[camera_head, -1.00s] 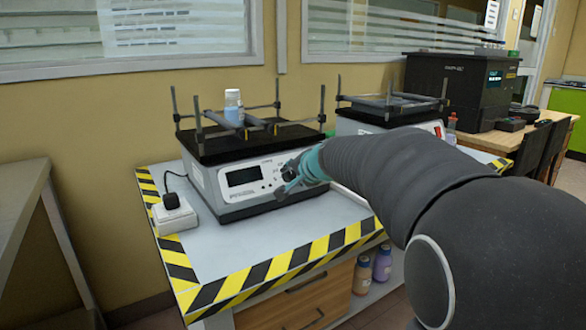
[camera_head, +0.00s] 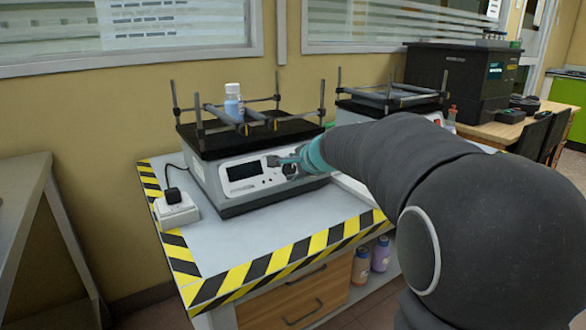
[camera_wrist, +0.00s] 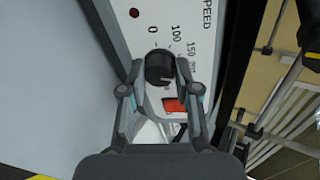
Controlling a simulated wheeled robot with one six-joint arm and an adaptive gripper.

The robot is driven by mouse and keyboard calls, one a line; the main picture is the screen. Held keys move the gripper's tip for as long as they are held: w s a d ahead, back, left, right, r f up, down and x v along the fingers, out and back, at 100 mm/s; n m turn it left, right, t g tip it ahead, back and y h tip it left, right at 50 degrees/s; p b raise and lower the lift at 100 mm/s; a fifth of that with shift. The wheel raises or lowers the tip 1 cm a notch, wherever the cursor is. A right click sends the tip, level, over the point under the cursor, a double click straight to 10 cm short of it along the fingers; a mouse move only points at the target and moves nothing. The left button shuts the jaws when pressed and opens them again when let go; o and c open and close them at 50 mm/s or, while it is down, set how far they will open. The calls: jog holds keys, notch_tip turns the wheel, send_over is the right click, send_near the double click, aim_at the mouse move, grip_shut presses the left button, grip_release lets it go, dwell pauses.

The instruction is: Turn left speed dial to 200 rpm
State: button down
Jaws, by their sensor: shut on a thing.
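The left speed dial is a black round knob (camera_wrist: 160,67) beside the printed "SPEED" scale in the wrist view. The marks 0, 100 and 150 are readable; the scale beyond 150 is partly covered by a finger. I cannot make out the knob's pointer. My gripper (camera_wrist: 161,72) is shut on the knob, one finger at each side. In the head view my gripper (camera_head: 288,163) is at the front panel of the left shaker (camera_head: 222,196), right of its dark display (camera_head: 244,170). The knob is mostly hidden there.
A red switch (camera_wrist: 175,104) sits close by the knob, between the fingers. A bottle with blue liquid (camera_head: 233,108) stands on the left shaker. A second shaker (camera_head: 352,117) stands behind my arm. A plug and socket block (camera_head: 176,208) lies at left on the table.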

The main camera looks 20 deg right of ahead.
dwell(0.3)
jog(key=c, duration=0.8)
grip_release()
jog(key=v, duration=1.2)
